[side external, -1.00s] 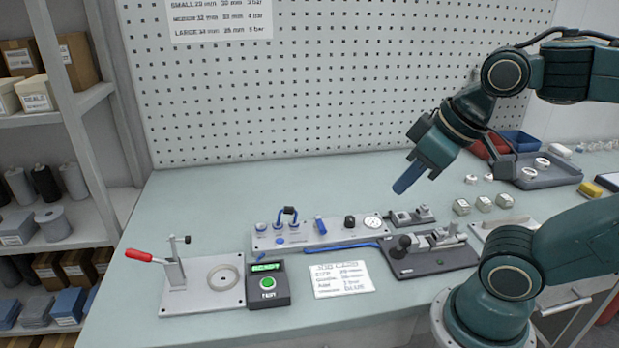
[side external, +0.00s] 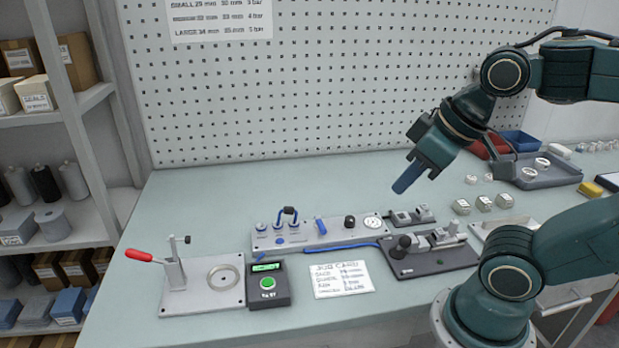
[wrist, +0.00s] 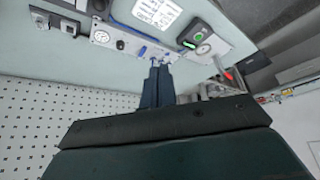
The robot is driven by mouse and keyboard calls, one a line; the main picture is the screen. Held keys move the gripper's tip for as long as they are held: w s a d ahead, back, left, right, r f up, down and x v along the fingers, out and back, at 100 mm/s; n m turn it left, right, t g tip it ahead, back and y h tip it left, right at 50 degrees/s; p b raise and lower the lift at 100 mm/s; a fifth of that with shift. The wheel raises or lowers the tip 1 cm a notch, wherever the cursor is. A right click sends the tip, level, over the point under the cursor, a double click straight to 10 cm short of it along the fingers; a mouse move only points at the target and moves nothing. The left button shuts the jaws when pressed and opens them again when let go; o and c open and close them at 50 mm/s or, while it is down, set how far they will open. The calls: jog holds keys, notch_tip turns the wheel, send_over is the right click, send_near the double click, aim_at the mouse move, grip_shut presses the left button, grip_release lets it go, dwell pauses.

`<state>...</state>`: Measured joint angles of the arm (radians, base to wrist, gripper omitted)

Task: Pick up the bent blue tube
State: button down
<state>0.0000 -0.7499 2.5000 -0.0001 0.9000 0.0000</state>
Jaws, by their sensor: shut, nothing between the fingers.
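A bent blue tube (side external: 287,212) arches over the top of a grey panel (side external: 338,234) near the middle of the bench, with a dark piece at its top. My gripper (side external: 398,190) is shut and empty, with its blue fingers pointing down and left. It is in the air to the right of the arch and higher in the picture. In the wrist view, the shut fingers (wrist: 157,70) cover part of the panel. Small blue bits show by the fingertips, but I cannot tell which belong to the bent tube.
A thin blue hose (side external: 345,246) runs along the panel's front to a dark fixture plate (side external: 430,262). A blue lever (side external: 320,226) and a gauge (side external: 372,222) stand on the panel. A red-handled press (side external: 140,256), a green-button box (side external: 268,284) and a card (side external: 341,279) are nearby.

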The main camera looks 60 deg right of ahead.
dwell(0.4)
jog(key=c, duration=1.3)
grip_release()
jog(key=w+d+m+g+y, duration=0.1)
jog(key=w+d+m+g, duration=0.1)
jog(key=w+m, duration=1.25)
jog(key=w+d+f+m, duration=0.1)
jog(key=w+f+m, duration=0.1)
jog(key=w+m, duration=0.1)
jog(key=w+d+f+m+y, duration=0.1)
jog(key=w+d+f+m, duration=0.1)
jog(key=w+m, duration=0.2)
jog(key=w+d+f+m+g, duration=0.1)
jog(key=w+d+f+m, duration=0.1)
jog(key=m, duration=0.3)
jog(key=shift+w+d+f+m, duration=0.15)
jog(key=shift+w+f+m, duration=0.1)
jog(key=shift+w+f, duration=0.4)
jog(key=shift+w, duration=0.1)
